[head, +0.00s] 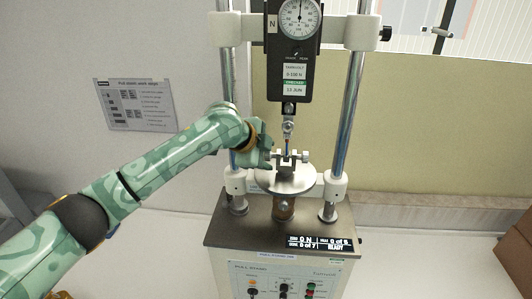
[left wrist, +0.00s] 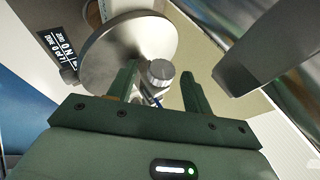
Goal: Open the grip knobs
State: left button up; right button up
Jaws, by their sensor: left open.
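A test stand's lower grip (head: 288,168) sits on a round metal plate (head: 303,185), with a small grip knob (head: 305,156) on its right side. The left side of this grip is partly hidden by my left gripper (head: 270,155). An upper grip (head: 288,128) hangs from the force gauge, and a thin blue piece (head: 287,146) runs between the two grips. In the left wrist view, my left gripper (left wrist: 160,84) is open. A round silver knob (left wrist: 159,73) shows between its fingertips; I cannot tell whether they touch it. My right gripper is out of view.
Two upright metal columns (head: 347,115) flank the grips closely. The force gauge (head: 293,45) is above. The base (head: 245,230) has a display (head: 320,242) and a front control panel (head: 283,280).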

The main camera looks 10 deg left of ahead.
pick_arm(q)
jog(key=c, duration=1)
jog(key=shift+f, duration=0.1)
jog(key=shift+s+f+m+t+b, duration=0.2)
jog(key=shift+m+t+b, duration=0.1)
jog(key=shift+t, duration=0.7)
jog(key=shift+f+t+b, duration=0.15)
jog(key=shift+t+b, duration=0.3)
jog(key=shift+t, duration=0.25)
jog(key=shift+s+f+m+t+h+b, duration=0.1)
jog(key=shift+f+m+t+h+b, duration=0.2)
jog(key=shift+t+b, duration=0.55)
jog(key=shift+r+m+t+b, duration=0.15)
jog(key=shift+m+t+b, duration=0.15)
jog(key=shift+t+b, duration=0.4)
